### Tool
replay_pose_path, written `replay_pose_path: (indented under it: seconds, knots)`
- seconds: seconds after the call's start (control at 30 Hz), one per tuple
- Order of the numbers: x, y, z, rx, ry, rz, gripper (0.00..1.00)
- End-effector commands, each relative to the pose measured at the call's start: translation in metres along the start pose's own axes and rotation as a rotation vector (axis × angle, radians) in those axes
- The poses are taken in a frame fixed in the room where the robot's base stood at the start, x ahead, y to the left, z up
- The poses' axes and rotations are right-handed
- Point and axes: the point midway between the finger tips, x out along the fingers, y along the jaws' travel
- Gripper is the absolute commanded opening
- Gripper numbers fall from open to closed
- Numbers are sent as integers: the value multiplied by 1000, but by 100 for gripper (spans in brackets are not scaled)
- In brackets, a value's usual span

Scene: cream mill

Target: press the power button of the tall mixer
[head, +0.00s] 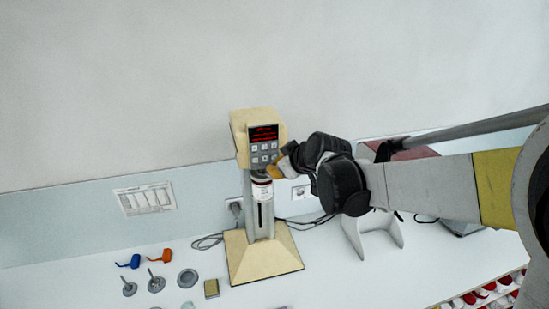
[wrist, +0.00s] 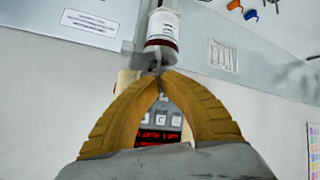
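The tall mixer (head: 240,122) has a cream head, a grey column and a wide cream base, and stands upright against the wall. Its control panel (head: 264,146) faces out, with a lit red display above rows of small buttons. My gripper (head: 274,171) is at the panel's lower right, with its yellow fingers close to the button rows. In the wrist view, my gripper (wrist: 159,78) has its fingertips together with nothing seen between them. The panel (wrist: 157,122) shows upside down through the gap behind the tips. Some buttons are hidden by the fingers; I cannot tell whether the tips touch one.
A white labelled cylinder (head: 261,188) sits under the mixer head, and it shows near the tips in the wrist view (wrist: 162,28). Blue (head: 129,262) and orange (head: 161,256) scoops and small metal parts lie left. A white stand (head: 352,236) is right, below my arm.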

Motion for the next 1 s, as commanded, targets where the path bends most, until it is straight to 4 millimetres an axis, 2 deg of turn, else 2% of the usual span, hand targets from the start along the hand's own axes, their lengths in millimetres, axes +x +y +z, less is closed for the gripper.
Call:
replay_pose_path:
  seconds: [1.0]
  knots:
    - [7, 4, -4, 0, 0, 0, 0]
